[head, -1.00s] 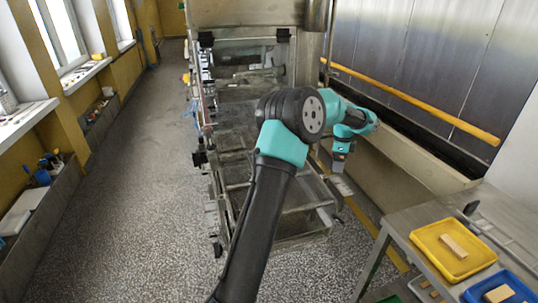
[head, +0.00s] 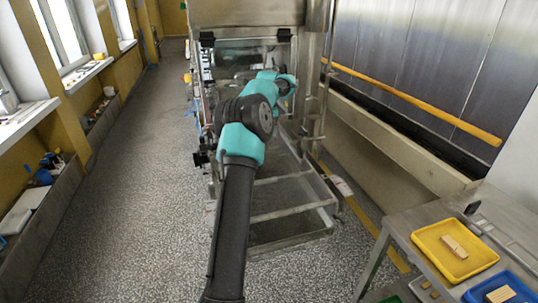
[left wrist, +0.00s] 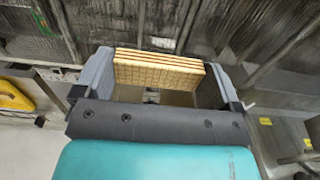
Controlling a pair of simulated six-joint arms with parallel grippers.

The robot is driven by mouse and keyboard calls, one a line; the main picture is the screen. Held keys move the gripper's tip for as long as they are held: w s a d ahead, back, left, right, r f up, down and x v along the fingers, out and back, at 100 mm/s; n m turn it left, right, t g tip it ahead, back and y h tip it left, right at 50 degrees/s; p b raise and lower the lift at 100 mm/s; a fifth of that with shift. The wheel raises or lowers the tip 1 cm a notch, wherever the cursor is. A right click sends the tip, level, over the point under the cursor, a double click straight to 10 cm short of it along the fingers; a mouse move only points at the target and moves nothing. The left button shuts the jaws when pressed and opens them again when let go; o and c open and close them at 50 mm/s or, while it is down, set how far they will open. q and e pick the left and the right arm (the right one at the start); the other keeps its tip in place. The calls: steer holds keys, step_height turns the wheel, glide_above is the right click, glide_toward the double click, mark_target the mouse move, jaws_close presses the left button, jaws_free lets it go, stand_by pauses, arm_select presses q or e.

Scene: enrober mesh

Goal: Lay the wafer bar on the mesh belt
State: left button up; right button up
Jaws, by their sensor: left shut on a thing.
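In the left wrist view, the wafer bar (left wrist: 165,74), layered and golden tan, sits between the two grey fingers of my left gripper (left wrist: 158,88), which is shut on it. In the head view, my teal and black left arm reaches into the metal enrober machine (head: 290,213); the gripper and bar are hidden there behind my wrist and arm. The mesh belt is hard to make out in the head view, partly covered by my arm. Metal machine parts lie beyond the bar in the wrist view; I cannot tell the bar's height over the belt. My right gripper is not in view.
A yellow tray (head: 425,238) with a tan bar stands on the metal table (head: 400,222) at right, beside a blue tray (head: 472,297) with another bar. A yellow rail (head: 410,98) runs along the right wall. The left aisle floor is clear.

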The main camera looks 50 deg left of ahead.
arm_select(q)
glide_above(268, 153)
steer(key=shift+d+f, duration=0.2)
steer(key=shift+f, duration=2.9)
steer(key=shift+f, duration=1.9)
steer(key=shift+f, duration=0.1)
steer(key=o, duration=0.5)
steer(key=shift+c, duration=0.2)
step_height(268, 153, up, 12)
steer(key=shift+r, duration=0.15)
